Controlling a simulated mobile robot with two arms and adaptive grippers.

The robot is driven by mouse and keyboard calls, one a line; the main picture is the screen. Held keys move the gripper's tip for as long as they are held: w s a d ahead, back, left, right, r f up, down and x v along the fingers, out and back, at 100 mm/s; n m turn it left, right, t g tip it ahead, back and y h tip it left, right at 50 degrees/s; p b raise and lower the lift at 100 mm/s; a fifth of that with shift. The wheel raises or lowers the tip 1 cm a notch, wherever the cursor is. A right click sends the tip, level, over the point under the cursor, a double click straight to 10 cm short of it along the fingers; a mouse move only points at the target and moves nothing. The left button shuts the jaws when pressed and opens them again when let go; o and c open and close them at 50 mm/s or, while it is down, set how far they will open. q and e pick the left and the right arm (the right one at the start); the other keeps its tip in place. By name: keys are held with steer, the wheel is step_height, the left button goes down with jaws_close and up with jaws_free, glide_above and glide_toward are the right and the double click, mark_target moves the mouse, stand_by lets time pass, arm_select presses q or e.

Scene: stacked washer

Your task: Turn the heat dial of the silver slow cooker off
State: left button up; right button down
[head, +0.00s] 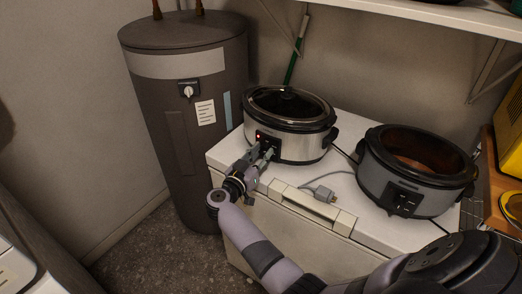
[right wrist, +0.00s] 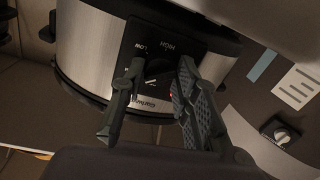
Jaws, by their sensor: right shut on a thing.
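The silver slow cooker (head: 310,143) stands upright with its dark lid on, at the back left of a white appliance top. Its black control panel faces me and shows a small lit red light. In the right wrist view the cooker's steel side (right wrist: 88,45) fills the upper part, turned over. The heat dial (right wrist: 157,70) sits on the panel below the HIGH and LOW marks. My right gripper (head: 262,153) reaches the panel; in the wrist view its fingers (right wrist: 160,68) stand either side of the dial, shut on it. The dial's exact setting is unclear. My left gripper is not seen.
A grey slow cooker (head: 374,176) without a lid stands to the right on the same white top (head: 290,176). A tall water heater (head: 180,110) stands close on the left. A shelf (head: 440,14) hangs above.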

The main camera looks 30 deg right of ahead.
steer(key=n+p, duration=0.2)
steer(key=p, duration=0.1)
steer(key=n+p, duration=0.1)
steer(key=p, duration=0.2)
steer(key=n+p, duration=0.2)
steer(key=p, duration=0.1)
steer(key=shift+r+n+p, duration=0.3)
steer(key=shift+p, duration=0.1)
steer(key=shift+n+p, duration=0.35)
steer(key=shift+n, duration=0.05)
steer(key=shift+f+n+g+y+p, duration=0.1)
steer(key=shift+n+g+y+p, duration=0.2)
steer(key=shift+n+p, duration=0.65)
steer(key=shift+w+n+p, duration=0.1)
steer(key=shift+n+p, duration=0.2)
steer(key=shift+n, duration=0.95)
steer(key=c, duration=1.2)
jaws_free()
steer(key=shift+f, duration=0.1)
steer(key=shift+c, duration=0.2)
